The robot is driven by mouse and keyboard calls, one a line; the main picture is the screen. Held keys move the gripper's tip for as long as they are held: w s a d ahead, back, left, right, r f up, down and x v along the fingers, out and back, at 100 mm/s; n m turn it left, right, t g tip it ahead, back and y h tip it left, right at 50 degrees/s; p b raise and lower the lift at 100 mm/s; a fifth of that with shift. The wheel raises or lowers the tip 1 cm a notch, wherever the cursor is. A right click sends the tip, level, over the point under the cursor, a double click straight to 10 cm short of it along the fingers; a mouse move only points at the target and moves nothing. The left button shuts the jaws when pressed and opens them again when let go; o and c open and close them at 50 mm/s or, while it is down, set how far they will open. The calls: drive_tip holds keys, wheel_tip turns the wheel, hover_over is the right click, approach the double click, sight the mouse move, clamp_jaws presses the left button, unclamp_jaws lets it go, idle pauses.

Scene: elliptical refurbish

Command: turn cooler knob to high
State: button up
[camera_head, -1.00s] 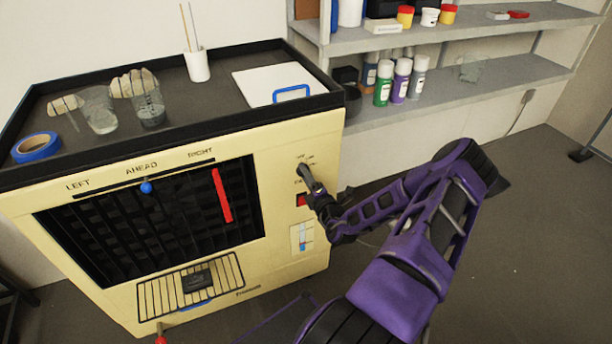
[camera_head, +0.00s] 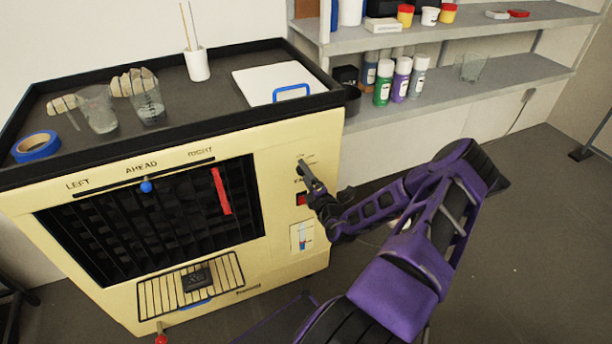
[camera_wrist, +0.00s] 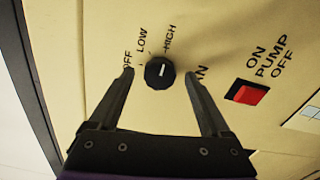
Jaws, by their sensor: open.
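The cooler (camera_head: 285,240) is a cream box with a black grille. Its round black knob (camera_wrist: 159,74) shows in the wrist view, with a white pointer line near upright, toward the HIGH side of the dial. The labels OFF, LOW and HIGH (camera_wrist: 170,37) run around its upper side. My gripper (camera_wrist: 160,73) is open, with one fingertip on each side of the knob and a visible gap to it on both sides. In the head view my gripper (camera_head: 303,165) is at the panel's upper right and hides the knob.
A red pump switch (camera_wrist: 247,92) sits right of the knob, close to the right finger. The cooler's top tray (camera_head: 215,100) holds cups, blue tape (camera_head: 36,146) and a white board (camera_head: 280,84). Grey shelves (camera_head: 460,88) with bottles stand behind my arm.

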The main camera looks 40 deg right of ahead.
drive_tip(key=shift+s, duration=0.1)
drive_tip(key=v, duration=1.7)
drive_tip(key=shift+a, duration=0.15)
